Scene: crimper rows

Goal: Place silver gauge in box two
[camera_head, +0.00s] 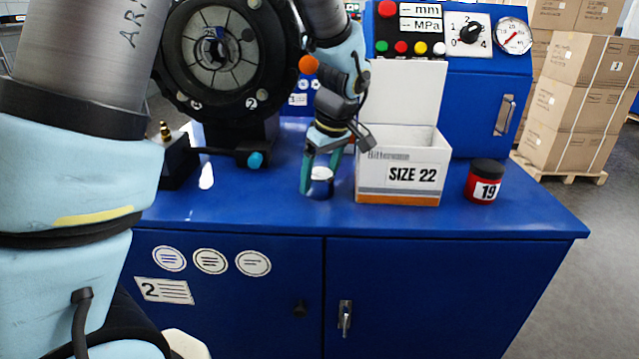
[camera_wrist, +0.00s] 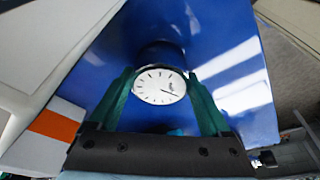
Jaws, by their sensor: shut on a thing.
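The gauge (camera_head: 321,174) has a round white dial and sits between the green fingers of my gripper (camera_head: 319,182). In the wrist view my gripper (camera_wrist: 160,98) is shut on the gauge (camera_wrist: 158,87), whose dial with black marks and a pointer faces the camera. Its body is mostly hidden. I cannot tell whether it touches the bench. The white box (camera_head: 372,184), labelled "SIZE 22" with an orange stripe, stands just right of my gripper with its lid raised. Its side also shows at left in the wrist view (camera_wrist: 52,126). The box's inside is mostly hidden.
A black round crimping machine (camera_head: 215,50) marked 2 stands behind left. A blue control cabinet (camera_head: 480,95) is behind the box. The bench's front left is clear.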

